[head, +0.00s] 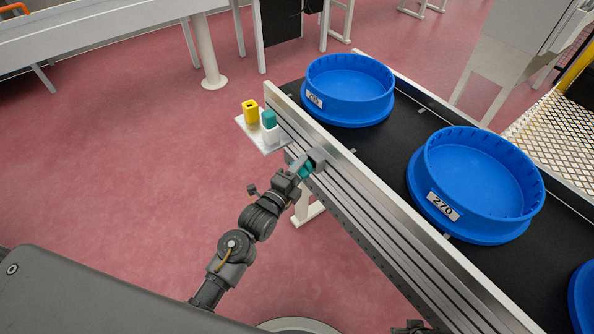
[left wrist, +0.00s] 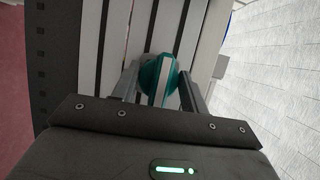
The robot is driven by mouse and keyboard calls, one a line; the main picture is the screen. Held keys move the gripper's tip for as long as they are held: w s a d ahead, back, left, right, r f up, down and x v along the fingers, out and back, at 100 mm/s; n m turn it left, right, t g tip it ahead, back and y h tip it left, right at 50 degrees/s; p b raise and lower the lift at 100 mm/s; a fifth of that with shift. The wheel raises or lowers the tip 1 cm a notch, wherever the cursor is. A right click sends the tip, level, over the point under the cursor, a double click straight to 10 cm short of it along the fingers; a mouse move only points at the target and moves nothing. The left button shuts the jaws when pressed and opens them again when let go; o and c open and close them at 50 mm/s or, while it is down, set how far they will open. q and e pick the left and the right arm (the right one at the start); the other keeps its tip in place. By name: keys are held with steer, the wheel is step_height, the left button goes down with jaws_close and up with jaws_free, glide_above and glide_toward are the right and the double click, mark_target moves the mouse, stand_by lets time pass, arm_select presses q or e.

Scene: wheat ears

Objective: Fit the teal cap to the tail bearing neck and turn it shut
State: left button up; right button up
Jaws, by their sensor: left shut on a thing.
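My left gripper (head: 305,168) is at the near side rail of the conveyor, with its fingers shut on the teal cap (head: 307,171). In the left wrist view the teal cap (left wrist: 151,74), round with a pale bar across it, sits between the two fingers (left wrist: 157,88). A grey block (head: 318,158) on the rail is right at the cap; I take it for the tail bearing. Its neck is hidden behind the cap and fingers, so I cannot tell how the cap sits on it. Only a dark piece of my right arm shows at the bottom edge.
A small white shelf (head: 281,147) beside the rail holds a yellow piece (head: 250,111) and a teal-topped white piece (head: 269,120). Blue numbered tubs (head: 477,232) stand on the black belt (head: 407,142). The red floor left of the arm is clear.

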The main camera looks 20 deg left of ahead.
arm_select(q)
steer(key=shift+w+d, duration=0.3)
steer(key=shift+w, duration=0.05)
steer(key=shift+f+m+h+b, duration=0.1)
steer(key=shift+m+h+b, duration=0.2)
steer(key=shift+m+b, duration=0.4)
steer(key=shift+m+t, duration=0.5)
steer(key=shift+m, duration=0.3)
steer(key=shift+m+h+b, duration=0.3)
steer(key=shift+m+b, duration=0.3)
steer(key=shift+m, duration=0.1)
steer(key=shift+m+t+h+b, duration=0.3)
steer(key=shift+m+t, duration=0.1)
steer(key=shift+m, duration=0.4)
